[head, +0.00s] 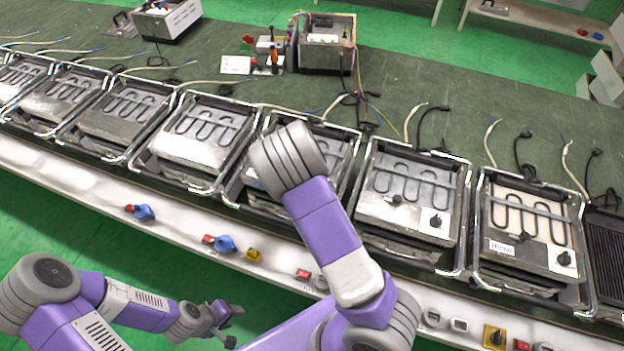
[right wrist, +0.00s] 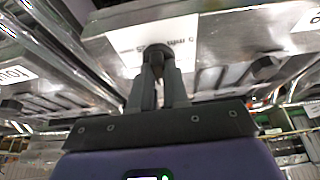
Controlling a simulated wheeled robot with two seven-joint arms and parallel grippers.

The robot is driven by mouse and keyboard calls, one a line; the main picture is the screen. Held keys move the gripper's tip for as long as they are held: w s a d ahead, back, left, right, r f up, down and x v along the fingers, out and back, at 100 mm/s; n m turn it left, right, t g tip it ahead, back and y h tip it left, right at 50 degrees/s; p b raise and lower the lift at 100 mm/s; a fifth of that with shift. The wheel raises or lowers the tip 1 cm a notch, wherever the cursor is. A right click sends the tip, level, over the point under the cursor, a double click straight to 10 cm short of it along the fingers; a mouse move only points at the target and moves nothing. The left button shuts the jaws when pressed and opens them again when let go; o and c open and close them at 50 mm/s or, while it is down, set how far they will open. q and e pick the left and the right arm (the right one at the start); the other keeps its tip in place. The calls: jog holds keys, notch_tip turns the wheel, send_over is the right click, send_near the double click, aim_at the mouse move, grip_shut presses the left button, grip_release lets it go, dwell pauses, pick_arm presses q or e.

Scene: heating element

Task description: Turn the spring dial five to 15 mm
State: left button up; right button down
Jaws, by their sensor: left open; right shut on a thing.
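A row of metal heating-element units stands along the green bench, each with a looped element on top; one unit (head: 202,130) is left of my right arm. In the right wrist view, my right gripper (right wrist: 158,68) is shut on a black dial knob (right wrist: 157,54) on a white scale plate (right wrist: 180,35) with partly readable "mm" markings. The fingers hide part of the scale, and the knob's exact setting cannot be read. In the head view my right arm hides this gripper and dial. My left gripper (head: 222,322) is open and empty, low in front of the bench.
Two units to the right show black knobs, one knob (head: 436,220) and another (head: 564,258). Blue, red and yellow switches, one blue switch (head: 225,244), line the white front ledge (head: 90,190). Cables and a control box (head: 327,42) lie behind the units. Green floor is clear at the front left.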

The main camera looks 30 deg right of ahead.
jog(key=c, duration=1.1)
grip_release()
jog(key=p+v, duration=0.1)
jog(key=v, duration=0.6)
jog(key=shift+r, duration=0.25)
